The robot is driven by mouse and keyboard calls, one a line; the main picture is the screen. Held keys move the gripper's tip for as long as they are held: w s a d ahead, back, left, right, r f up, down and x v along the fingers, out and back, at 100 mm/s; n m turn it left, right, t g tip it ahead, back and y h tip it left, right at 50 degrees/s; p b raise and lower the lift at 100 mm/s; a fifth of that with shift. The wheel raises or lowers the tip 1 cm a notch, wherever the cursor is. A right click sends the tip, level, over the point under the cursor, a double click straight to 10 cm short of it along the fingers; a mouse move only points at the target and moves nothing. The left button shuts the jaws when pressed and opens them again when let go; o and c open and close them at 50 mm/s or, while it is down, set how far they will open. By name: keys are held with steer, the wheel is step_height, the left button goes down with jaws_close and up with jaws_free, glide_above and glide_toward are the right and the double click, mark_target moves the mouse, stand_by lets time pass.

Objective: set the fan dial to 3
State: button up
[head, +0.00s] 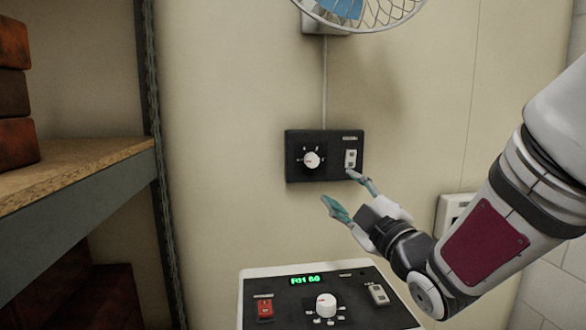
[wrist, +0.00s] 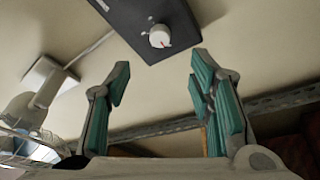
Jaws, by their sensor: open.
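The fan dial is a round white knob (head: 311,159) on a black wall panel (head: 324,174), with small marks around it too small to read. A small red mark shows on the knob, seemingly toward its left side in the head view. The knob (wrist: 160,36) also shows in the wrist view, beyond and between the fingertips. My gripper (head: 340,187) is open and empty, below and right of the dial, apart from it. Its two teal fingers (wrist: 160,75) are spread in the wrist view. The fan (head: 362,10) is partly cut off above the panel.
A white rocker switch (head: 350,159) sits right of the dial. Below stands a device with a green display (head: 305,280), another white knob (head: 326,305) and a red switch (head: 265,309). A wooden shelf (head: 75,172) with reddish-brown boxes is at left. A white wall box (head: 452,208) is behind my arm.

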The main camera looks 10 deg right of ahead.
mark_target(313, 162)
steer(key=x, duration=1.2)
steer(key=shift+w+a+r+p, duration=0.1)
steer(key=shift+w+r+p, duration=0.05)
steer(key=shift+w+p, duration=0.25)
jaws_close()
